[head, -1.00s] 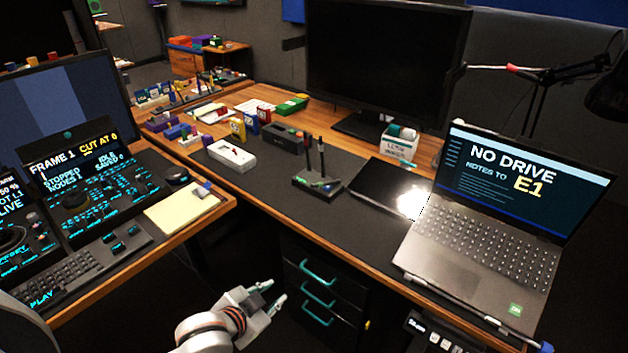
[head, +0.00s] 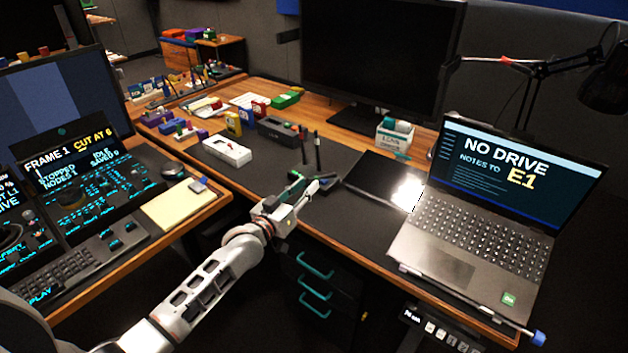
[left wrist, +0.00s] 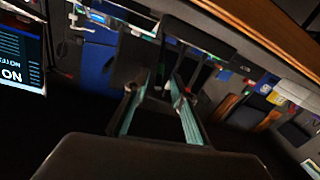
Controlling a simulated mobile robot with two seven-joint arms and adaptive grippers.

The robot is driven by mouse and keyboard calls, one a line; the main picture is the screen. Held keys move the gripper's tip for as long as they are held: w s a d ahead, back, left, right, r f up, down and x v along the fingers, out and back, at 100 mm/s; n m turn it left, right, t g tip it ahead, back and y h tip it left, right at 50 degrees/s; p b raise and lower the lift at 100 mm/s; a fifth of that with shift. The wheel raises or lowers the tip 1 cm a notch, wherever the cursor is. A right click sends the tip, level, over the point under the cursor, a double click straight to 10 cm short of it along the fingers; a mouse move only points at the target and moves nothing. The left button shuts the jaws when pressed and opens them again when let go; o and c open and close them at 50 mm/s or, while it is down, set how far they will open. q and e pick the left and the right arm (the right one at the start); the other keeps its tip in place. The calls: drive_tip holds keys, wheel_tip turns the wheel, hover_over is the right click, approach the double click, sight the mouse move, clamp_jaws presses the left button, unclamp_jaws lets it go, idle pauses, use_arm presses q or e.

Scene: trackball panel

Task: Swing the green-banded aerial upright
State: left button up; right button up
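The aerial unit is a dark box on the black desk mat, partly hidden by my left gripper. Two dark upright rods, a left one (head: 304,148) and a right one (head: 317,152), stand out above the gripper. I cannot make out a green band on either rod, or any aerial lying down. My left gripper (head: 312,185) is at the desk's front edge, overlapping the unit in the head view; contact cannot be told. In the left wrist view its fingers (left wrist: 158,112) are spread with nothing clear between them. My right gripper is not in view.
A laptop (head: 475,230) stands at the right, beside a shiny black pad (head: 380,190). A white box (head: 227,150) and a dark grey block (head: 282,132) lie behind the gripper. A large monitor (head: 380,60) stands at the back. Drawers with teal handles (head: 314,265) are below.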

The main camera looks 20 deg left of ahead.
sight(314, 179)
use_arm(q)
drive_tip(key=shift+b+x, duration=0.4)
drive_tip(key=shift+x, duration=2)
clamp_jaws()
